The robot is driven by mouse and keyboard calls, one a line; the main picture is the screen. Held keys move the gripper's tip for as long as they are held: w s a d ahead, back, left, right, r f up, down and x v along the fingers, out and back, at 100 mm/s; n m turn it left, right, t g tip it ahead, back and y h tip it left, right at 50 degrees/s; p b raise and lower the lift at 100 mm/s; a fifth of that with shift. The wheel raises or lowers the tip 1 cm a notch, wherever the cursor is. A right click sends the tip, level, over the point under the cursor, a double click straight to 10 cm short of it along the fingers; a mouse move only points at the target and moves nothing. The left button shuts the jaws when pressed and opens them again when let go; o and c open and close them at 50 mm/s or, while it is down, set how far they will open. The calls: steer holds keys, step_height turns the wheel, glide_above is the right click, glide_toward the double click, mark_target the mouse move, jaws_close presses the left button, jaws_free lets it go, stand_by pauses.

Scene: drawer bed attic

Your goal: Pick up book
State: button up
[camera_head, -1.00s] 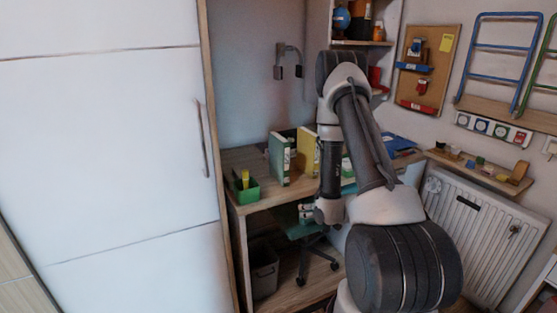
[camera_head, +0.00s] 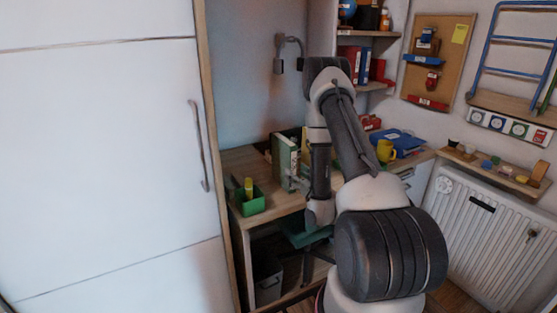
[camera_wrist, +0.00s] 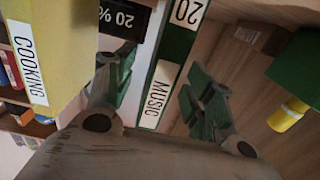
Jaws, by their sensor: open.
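A green book with a white spine label reading MUSIC (camera_wrist: 158,88) stands between the two fingers of my gripper (camera_wrist: 160,95) in the wrist view. The fingers are spread, with one on each side of the spine. I cannot tell whether they touch it. In the head view the green book (camera_head: 284,160) stands upright on the desk, and my gripper (camera_head: 297,181) is at its right, partly hidden by my arm. A yellow book labelled COOKING (camera_wrist: 45,45) stands left of my left finger in the wrist view.
A green box (camera_head: 250,205) with a yellow item stands at the desk's (camera_head: 270,207) front left. A black item marked 20 % (camera_wrist: 122,18) is behind the fingers. A yellow mug (camera_head: 386,151) and blue folder (camera_head: 398,139) lie right of my arm. A white wardrobe (camera_head: 100,150) stands left.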

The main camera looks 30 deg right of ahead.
mark_target(285, 163)
steer(key=w, duration=0.8)
steer(key=shift+w+a+r, duration=0.25)
steer(key=shift+w+a, duration=0.05)
steer(key=shift+a, duration=0.1)
steer(key=shift+c, duration=0.2)
jaws_close()
